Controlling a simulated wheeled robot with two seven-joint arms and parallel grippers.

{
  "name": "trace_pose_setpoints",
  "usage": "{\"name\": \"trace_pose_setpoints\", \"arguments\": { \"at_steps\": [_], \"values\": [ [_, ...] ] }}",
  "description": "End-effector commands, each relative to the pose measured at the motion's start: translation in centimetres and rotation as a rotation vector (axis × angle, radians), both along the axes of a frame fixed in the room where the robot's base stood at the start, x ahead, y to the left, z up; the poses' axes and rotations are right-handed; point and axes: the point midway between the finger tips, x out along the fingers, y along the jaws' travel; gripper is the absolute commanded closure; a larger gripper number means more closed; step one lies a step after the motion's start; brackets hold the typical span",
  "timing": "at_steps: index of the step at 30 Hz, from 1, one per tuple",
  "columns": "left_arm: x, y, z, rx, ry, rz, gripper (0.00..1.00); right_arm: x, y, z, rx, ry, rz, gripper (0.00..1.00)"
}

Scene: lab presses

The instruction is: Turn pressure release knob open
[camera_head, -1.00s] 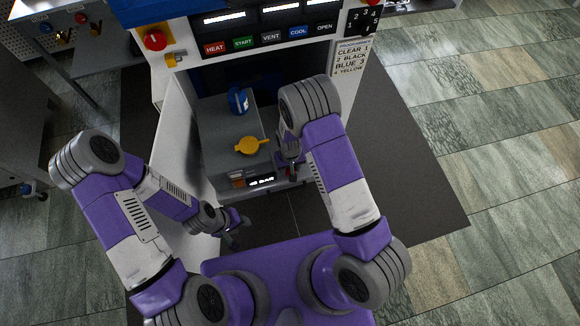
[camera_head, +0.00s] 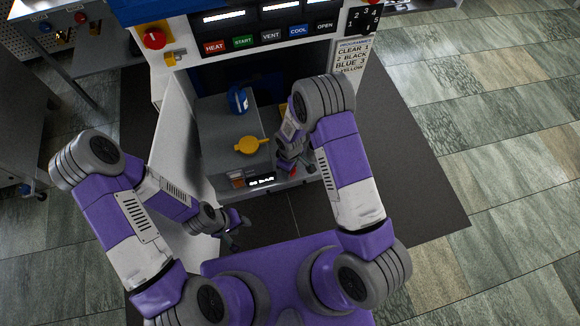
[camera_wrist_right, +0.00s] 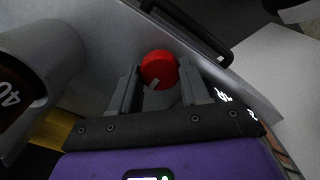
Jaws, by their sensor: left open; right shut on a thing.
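A red knob (camera_wrist_right: 158,68) sits between the two grey fingers of my right gripper (camera_wrist_right: 159,80) in the right wrist view. The fingers are shut on it from both sides. My left gripper (camera_head: 238,222) is open and empty, low in front of the white panel, away from the unit.
A yellow handle (camera_head: 250,145) and a blue item (camera_head: 238,100) are on top of the unit. A small lit display (camera_head: 262,180) is on its front. Above are a red knob on the panel (camera_head: 154,38) and a row of labelled buttons (camera_head: 271,36).

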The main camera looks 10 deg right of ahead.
Motion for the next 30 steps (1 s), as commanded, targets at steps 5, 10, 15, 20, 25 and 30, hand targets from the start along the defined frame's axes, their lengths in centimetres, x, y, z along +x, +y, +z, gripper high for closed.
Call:
{"name": "trace_pose_setpoints", "arguments": {
  "at_steps": [5,10,15,20,25,30],
  "values": [
    [0.00,0.00,-0.04,0.000,0.000,0.000,0.57,-0.03,-0.03,-0.01,-0.001,0.001,0.032,0.85],
    [0.00,0.00,-0.04,0.000,0.000,0.000,0.57,-0.03,-0.03,0.00,-0.001,0.001,0.043,0.85],
    [0.00,0.00,-0.04,0.000,0.000,0.000,0.57,-0.02,-0.02,0.00,-0.001,0.001,0.043,0.85],
    [0.00,0.00,-0.04,0.000,0.000,0.000,0.57,-0.02,-0.02,-0.01,-0.001,0.001,0.043,0.47],
    [0.00,0.00,-0.04,0.000,0.000,0.000,0.57,-0.01,-0.01,-0.01,-0.001,0.001,0.041,0.29],
    [0.00,0.00,-0.04,0.000,0.000,0.000,0.57,-0.02,-0.01,-0.01,-0.001,0.001,0.040,0.29]
  ]
}}
